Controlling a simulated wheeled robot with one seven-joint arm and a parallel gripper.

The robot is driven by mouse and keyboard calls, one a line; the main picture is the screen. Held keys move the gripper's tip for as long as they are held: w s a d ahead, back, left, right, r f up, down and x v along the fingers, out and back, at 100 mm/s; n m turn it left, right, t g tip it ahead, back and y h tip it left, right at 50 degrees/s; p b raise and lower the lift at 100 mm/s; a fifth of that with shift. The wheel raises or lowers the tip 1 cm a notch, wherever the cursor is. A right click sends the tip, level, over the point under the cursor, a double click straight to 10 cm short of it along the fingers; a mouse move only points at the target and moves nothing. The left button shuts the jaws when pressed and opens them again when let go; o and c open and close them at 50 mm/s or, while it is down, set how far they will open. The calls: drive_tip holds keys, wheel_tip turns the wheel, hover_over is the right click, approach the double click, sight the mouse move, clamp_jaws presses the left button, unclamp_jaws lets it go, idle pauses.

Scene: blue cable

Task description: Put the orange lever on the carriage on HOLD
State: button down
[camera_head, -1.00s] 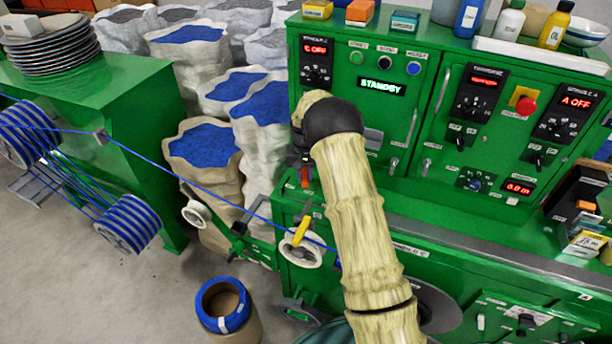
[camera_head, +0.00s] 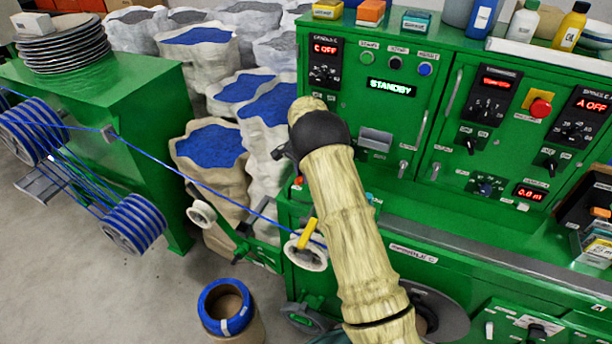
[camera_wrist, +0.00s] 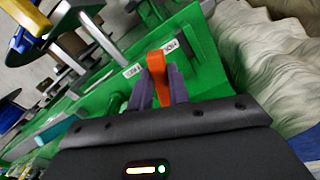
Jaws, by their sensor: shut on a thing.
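The orange lever (camera_wrist: 157,70) stands up from a green plate in the wrist view, between two small white labels. The right label (camera_wrist: 171,46) seems to read HOLD upside down; the left label (camera_wrist: 133,70) is too small to read surely. My gripper (camera_wrist: 159,88) is shut on the lever, one purple-grey finger on each side. The lever's top leans slightly toward the left label. In the head view, my black wrist (camera_head: 318,130) hides the fingers; a small orange-red spot (camera_head: 298,181) below it may be the lever.
Blue cable (camera_head: 215,190) runs from striped spools (camera_head: 134,222) to a white pulley (camera_head: 306,254) with a yellow lever (camera_head: 307,233). Sacks of blue granules (camera_head: 212,147) stand behind my wrist. The green cabinet (camera_head: 412,130) shows STANDBY. Floor is clear at lower left.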

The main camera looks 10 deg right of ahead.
drive_tip(key=shift+w+a+m, duration=0.15)
drive_tip(key=shift+w+m, duration=0.1)
drive_tip(key=shift+m, duration=0.35)
drive_tip(key=shift+r, duration=0.1)
drive_tip(key=c, duration=1.3)
unclamp_jaws()
wheel_tip(320, 180, up, 17)
drive_tip(key=b, duration=0.3)
drive_tip(key=shift+r, duration=0.15)
